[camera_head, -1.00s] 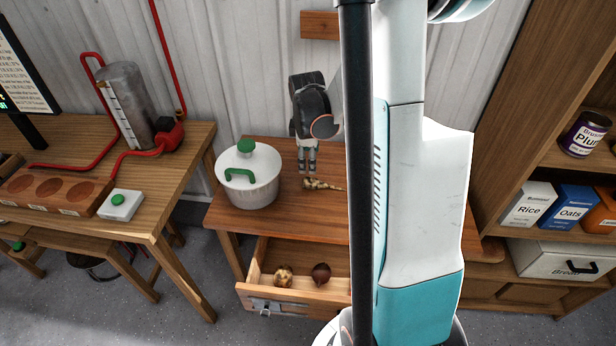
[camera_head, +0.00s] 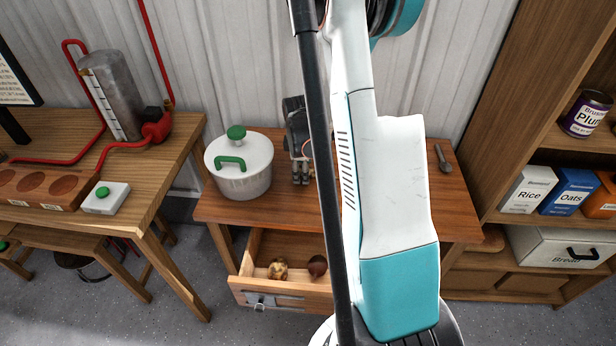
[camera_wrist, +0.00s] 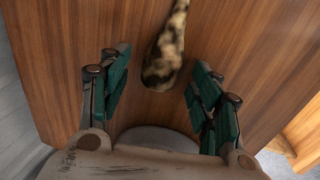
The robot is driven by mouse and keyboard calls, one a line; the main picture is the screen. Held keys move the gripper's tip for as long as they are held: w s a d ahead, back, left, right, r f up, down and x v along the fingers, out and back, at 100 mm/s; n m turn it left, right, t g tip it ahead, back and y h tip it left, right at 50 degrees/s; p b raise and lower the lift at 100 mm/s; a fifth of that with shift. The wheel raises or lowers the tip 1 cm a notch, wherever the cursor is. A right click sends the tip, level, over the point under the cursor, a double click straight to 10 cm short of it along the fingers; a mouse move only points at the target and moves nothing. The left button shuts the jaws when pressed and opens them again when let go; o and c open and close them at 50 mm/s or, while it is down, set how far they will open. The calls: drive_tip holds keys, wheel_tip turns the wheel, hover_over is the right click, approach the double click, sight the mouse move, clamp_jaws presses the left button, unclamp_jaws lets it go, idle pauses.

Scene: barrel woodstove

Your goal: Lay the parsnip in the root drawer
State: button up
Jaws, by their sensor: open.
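The parsnip (camera_wrist: 166,50), mottled cream and brown, lies on the wooden tabletop. In the wrist view its thick end sits between the fingertips of my gripper (camera_wrist: 161,72); I cannot tell whether they touch it. My gripper is open, and in the head view its fingers (camera_head: 301,173) are low over the table, right of the white pot. My arm hides the parsnip in the head view. The root drawer (camera_head: 283,295) is pulled open below the tabletop. It holds a knobbly yellowish root (camera_head: 277,269) and a round dark-red one (camera_head: 317,265).
A white pot (camera_head: 239,168) with a green-handled lid stands on the table's left. A grey spoon-like utensil (camera_head: 443,158) lies at the right. A workbench (camera_head: 170,165) stands left and a pantry shelf (camera_head: 510,200) right. My arm covers the drawer's right part.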

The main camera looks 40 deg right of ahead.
drive_tip(key=shift+d+f, duration=0.1)
drive_tip(key=shift+f, duration=0.4)
drive_tip(key=c, duration=1.3)
drive_tip(key=shift+r, duration=0.2)
wheel_tip(320, 180, up, 20)
drive_tip(key=p, duration=0.6)
drive_tip(key=shift+f+p, duration=0.1)
drive_tip(key=shift+p, duration=0.2)
